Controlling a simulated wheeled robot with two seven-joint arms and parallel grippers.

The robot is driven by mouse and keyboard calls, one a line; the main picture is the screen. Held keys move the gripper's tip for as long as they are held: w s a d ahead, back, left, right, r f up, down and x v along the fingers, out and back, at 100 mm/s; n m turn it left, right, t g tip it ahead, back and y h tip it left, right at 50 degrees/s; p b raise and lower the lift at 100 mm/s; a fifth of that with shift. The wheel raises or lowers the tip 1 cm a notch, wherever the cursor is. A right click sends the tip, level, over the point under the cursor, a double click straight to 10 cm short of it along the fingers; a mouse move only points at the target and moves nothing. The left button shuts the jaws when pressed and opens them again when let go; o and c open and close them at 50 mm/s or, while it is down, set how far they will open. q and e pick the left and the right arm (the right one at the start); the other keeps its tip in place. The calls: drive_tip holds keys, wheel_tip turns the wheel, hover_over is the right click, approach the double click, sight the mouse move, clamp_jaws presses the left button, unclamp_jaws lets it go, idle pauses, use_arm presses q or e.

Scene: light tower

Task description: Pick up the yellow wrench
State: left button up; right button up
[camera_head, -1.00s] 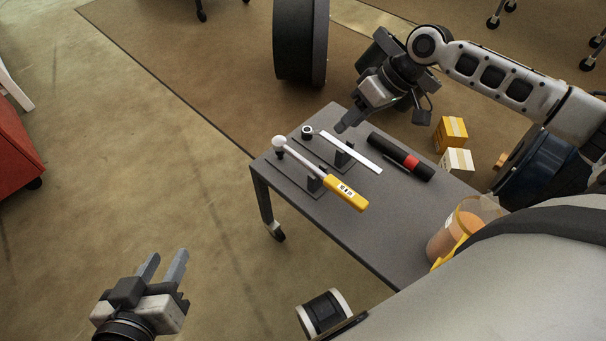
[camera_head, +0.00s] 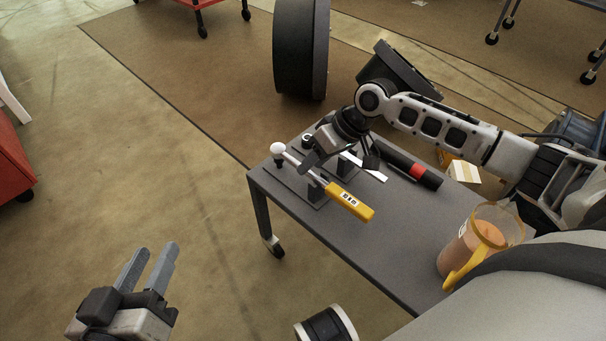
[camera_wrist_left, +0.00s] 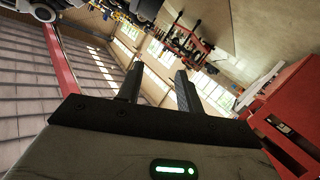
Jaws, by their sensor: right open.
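The yellow wrench (camera_head: 350,202) has a yellow handle with a white label, a silver shaft and a round white head. It rests on a dark holder with upright supports on the grey table (camera_head: 340,240).
A second silver tool (camera_head: 372,172) lies behind, partly hidden by my right gripper. A black and red cylinder (camera_head: 410,168) lies to its right. A clear container with a yellow handle (camera_head: 478,240) stands at the table's near right. The table's front middle is clear.

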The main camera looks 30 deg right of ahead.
drive_tip(key=shift+x, duration=1.2)
clamp_jaws()
drive_tip(key=shift+r, duration=0.15)
